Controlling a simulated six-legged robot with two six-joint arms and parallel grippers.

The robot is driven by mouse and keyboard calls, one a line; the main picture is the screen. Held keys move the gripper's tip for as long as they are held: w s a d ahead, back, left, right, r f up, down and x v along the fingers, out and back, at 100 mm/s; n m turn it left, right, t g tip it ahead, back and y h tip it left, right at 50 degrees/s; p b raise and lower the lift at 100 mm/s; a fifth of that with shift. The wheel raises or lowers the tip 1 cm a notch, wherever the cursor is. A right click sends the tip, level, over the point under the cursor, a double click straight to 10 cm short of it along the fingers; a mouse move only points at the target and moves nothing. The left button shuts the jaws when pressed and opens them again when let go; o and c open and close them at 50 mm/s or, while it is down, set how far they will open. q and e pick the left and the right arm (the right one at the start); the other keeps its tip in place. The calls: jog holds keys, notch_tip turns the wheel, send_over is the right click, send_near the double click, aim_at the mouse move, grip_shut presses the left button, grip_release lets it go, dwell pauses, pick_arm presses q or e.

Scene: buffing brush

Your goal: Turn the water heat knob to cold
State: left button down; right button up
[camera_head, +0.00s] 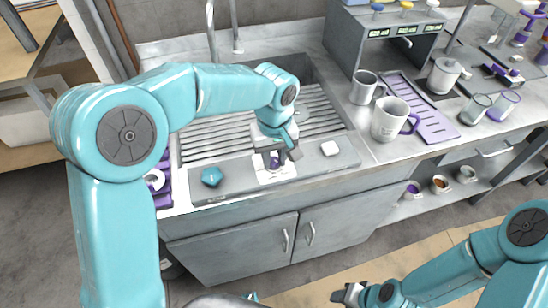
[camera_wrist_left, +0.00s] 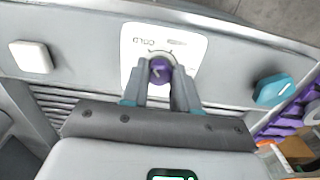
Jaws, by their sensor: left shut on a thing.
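The water heat knob is a small purple round knob (camera_wrist_left: 162,70) on a white plate (camera_wrist_left: 194,47). The plate is marked COLD near its far edge in the left wrist view. In the head view the knob (camera_head: 274,161) sits on the sink's front ledge, partly covered by my left gripper (camera_head: 277,157). My left gripper (camera_wrist_left: 162,84) is shut on the knob, with one grey finger on each side of it. Which way the knob points is not clear. My right gripper (camera_head: 348,294) hangs low at the bottom, away from the sink; its jaw opening is not clear.
A teal faceted piece (camera_head: 212,176) lies left of the plate and a white block (camera_head: 329,148) right of it on the ledge. A metal tap (camera_head: 211,30) rises behind the sink. Mugs (camera_head: 390,119) and a purple mat (camera_head: 432,124) are on the counter to the right.

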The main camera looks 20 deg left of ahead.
aim_at(273, 159)
pick_arm(q)
jog(key=shift+w+a+r, duration=0.1)
jog(key=shift+w+a, duration=0.05)
jog(key=shift+w, duration=0.1)
jog(key=c, duration=1.1)
grip_release()
jog(key=shift+c, duration=0.2)
jog(key=shift+o, duration=1.4)
jog(key=shift+w, duration=0.1)
jog(key=shift+s, duration=0.2)
jog(key=shift+r, duration=0.2)
notch_tip(273, 159, up, 16)
jog(key=p, duration=0.1)
jog(key=shift+f, duration=0.15)
jog(key=shift+w, duration=0.1)
